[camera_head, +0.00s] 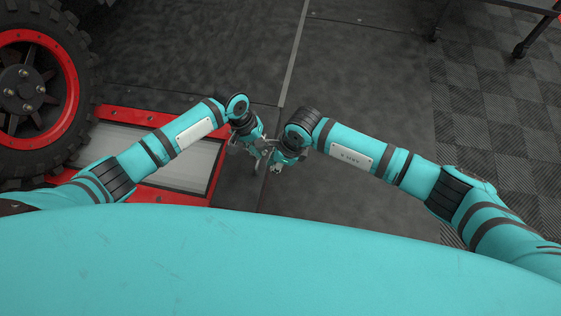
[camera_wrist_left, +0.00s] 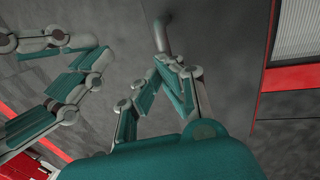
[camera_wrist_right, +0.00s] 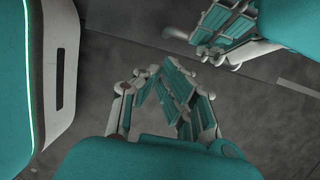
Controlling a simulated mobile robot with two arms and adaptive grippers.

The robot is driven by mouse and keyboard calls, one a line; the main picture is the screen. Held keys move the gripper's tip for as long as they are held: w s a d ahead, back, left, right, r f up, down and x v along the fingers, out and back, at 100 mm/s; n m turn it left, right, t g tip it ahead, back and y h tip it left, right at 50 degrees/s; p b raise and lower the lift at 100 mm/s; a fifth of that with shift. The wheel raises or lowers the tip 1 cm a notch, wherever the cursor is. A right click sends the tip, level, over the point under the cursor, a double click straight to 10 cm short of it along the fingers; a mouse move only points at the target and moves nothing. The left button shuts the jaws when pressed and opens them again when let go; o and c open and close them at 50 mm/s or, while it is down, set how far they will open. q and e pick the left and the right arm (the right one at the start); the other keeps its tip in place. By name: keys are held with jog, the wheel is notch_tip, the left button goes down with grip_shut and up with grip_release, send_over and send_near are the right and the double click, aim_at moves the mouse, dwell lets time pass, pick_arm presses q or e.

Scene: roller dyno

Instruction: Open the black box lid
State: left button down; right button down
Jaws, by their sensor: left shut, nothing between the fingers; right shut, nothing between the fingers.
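No black box or lid can be made out in any view. My left gripper (camera_head: 262,152) hangs over the dark floor near the middle of the head view, shut and empty.
A big black tyre (camera_head: 85,62) with a red rim stands at the left. Beside it is a red-framed floor plate (camera_head: 150,117) with a pale panel. Checkered tiles (camera_head: 500,110) lie at the right, with a wheeled stand (camera_head: 522,48) at the upper right. The dark floor ahead is clear.

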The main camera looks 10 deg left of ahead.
aim_at(262, 175)
pick_arm(q)
jog(key=shift+s+a+f, duration=0.2)
jog(key=shift+a+f, duration=0.1)
jog(key=shift+a, duration=0.05)
pick_arm(e)
jog(key=shift+x, duration=2.75)
jog(key=shift+a+r, duration=0.4)
jog(key=shift+r, duration=0.35)
pick_arm(q)
jog(key=c, duration=1.5)
grip_release()
jog(key=shift+o, duration=0.8)
jog(key=shift+d, duration=0.1)
jog(key=shift+w+r, duration=0.1)
jog(key=shift+r, duration=0.1)
